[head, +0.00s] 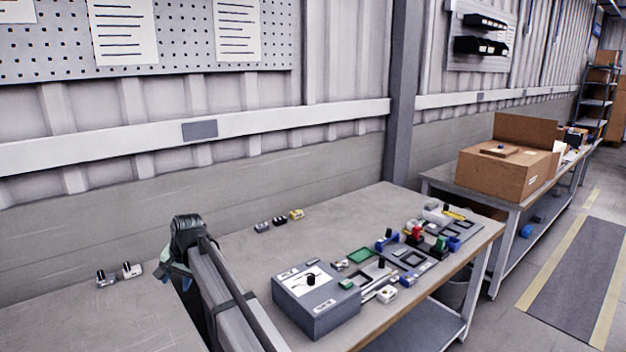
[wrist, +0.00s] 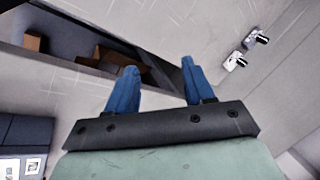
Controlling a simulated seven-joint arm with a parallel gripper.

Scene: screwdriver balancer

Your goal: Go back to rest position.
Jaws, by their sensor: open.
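My gripper (wrist: 157,82) shows in the wrist view with its two blue fingers spread apart and nothing between them. In the head view my arm reaches in from the bottom, left of the grey box, and bends at a dark joint; the fingertips are hard to make out there. The gripper is above the gap side of the left table (head: 125,315), apart from the small parts.
A grey box (head: 318,312) with a black knob stands on the main table (head: 245,240). Trays and several coloured parts lie to its right. Two small fittings (head: 132,270) sit on the left table and also show in the wrist view (wrist: 235,62). A wall stands behind.

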